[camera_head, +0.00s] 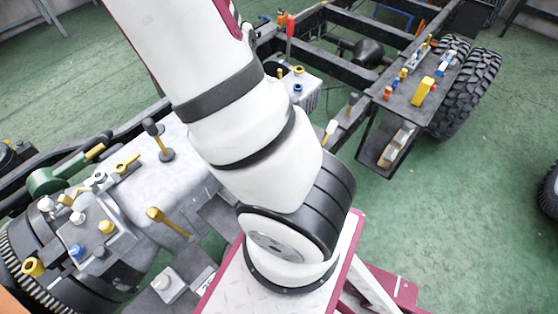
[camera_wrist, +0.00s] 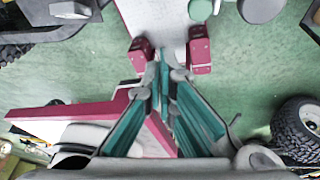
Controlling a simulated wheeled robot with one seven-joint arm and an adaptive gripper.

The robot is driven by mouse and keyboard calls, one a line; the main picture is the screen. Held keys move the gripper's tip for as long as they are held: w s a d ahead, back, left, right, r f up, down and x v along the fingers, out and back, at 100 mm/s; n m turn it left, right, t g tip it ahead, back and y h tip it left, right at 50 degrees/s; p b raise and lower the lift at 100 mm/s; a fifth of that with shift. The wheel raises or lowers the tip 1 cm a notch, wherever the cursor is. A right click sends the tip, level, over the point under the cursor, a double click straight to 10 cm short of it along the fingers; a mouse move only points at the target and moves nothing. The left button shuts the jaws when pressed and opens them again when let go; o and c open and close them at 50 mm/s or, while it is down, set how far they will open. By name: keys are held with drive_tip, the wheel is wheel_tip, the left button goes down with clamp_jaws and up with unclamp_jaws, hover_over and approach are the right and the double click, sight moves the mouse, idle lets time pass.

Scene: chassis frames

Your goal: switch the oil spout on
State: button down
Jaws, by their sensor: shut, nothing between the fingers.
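The chassis frame (camera_head: 345,75) carries several yellow, blue and red fittings and levers. I cannot tell for sure which one is the oil spout. A dark green part with a yellow-tipped stem (camera_head: 62,175) sits at the left of the head view. A yellow lever (camera_head: 168,222) and a black-knobbed lever (camera_head: 154,132) stand on the grey housing (camera_head: 185,160). My gripper (camera_wrist: 165,65) shows in the wrist view with its teal-sided fingers together and empty, above the floor and my base. In the head view it is hidden by my arm.
A side shelf (camera_head: 415,95) with small coloured parts is beside a black tyre (camera_head: 470,90). Another tyre (camera_wrist: 300,128) lies at the right of the wrist view.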

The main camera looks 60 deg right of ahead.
drive_tip(key=s+m, duration=0.1)
drive_tip(key=s+d, duration=0.1)
drive_tip(key=s+m, duration=0.1)
drive_tip(key=shift+d+m+g+p, duration=0.3)
drive_tip(key=shift+d, duration=0.05)
drive_tip(key=shift+f, duration=0.1)
drive_tip(key=x, duration=1)
drive_tip(key=shift+w+d+b, duration=0.4)
drive_tip(key=shift+w+d, duration=0.15)
drive_tip(key=shift+w, duration=0.35)
drive_tip(key=shift+w+d+b, duration=0.35)
drive_tip(key=shift+w+d, duration=0.2)
drive_tip(key=shift+w, duration=0.3)
